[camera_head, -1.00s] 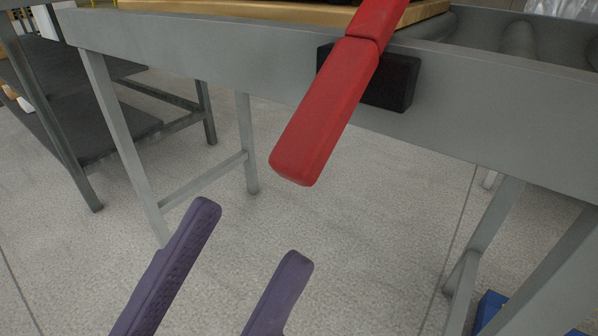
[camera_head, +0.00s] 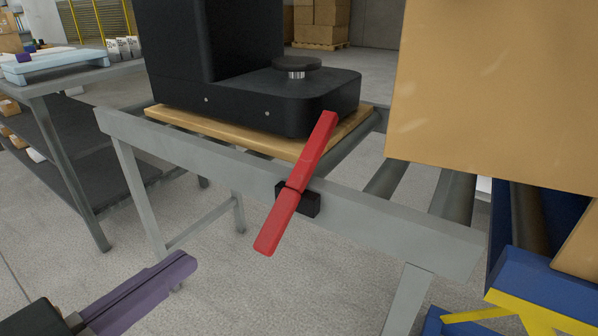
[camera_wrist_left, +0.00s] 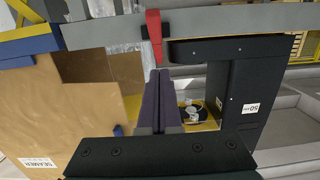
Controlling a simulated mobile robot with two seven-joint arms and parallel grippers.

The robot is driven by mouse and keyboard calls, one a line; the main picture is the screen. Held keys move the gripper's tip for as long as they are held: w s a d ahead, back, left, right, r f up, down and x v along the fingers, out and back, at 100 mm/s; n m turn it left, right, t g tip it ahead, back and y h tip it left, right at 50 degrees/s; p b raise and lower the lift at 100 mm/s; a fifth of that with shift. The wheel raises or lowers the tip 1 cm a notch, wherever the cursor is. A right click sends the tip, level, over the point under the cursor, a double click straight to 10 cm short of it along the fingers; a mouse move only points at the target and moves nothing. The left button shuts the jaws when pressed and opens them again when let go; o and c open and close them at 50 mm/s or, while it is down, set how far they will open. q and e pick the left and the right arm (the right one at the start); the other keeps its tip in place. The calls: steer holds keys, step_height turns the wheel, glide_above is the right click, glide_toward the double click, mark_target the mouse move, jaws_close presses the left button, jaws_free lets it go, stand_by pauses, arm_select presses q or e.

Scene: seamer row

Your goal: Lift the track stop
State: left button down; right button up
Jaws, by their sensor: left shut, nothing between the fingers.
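The track stop is a red lever (camera_head: 279,218) pivoted on a black block (camera_head: 313,203) on the side rail of the grey roller track. It lies tilted, its lower end hanging below the rail and its upper end rising past the wooden board. My left gripper (camera_head: 188,264) has purple fingers closed together, empty, to the lower left of the red lever and apart from it. In the left wrist view, the closed fingers (camera_wrist_left: 158,80) point toward the red lever (camera_wrist_left: 154,24). My right gripper is not in view.
A black machine (camera_head: 290,95) sits on a wooden board (camera_head: 225,132) on the track. A large cardboard box (camera_head: 490,90) stands at the right, above a blue and yellow structure (camera_head: 545,295). A grey table with shelves (camera_head: 75,165) is at the left. Open floor lies under the track.

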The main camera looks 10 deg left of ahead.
arm_select(q)
steer(key=r, duration=0.1)
steer(key=b, duration=0.5)
glide_toward(273, 221)
steer(key=w+d+r, duration=0.1)
steer(key=w, duration=0.4)
steer(key=shift+w+d+f+g, duration=0.3)
steer(key=shift+d+f+g, duration=0.15)
steer(key=shift+f, duration=0.15)
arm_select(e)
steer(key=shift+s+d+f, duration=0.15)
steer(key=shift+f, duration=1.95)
arm_select(q)
steer(key=shift+b, duration=0.35)
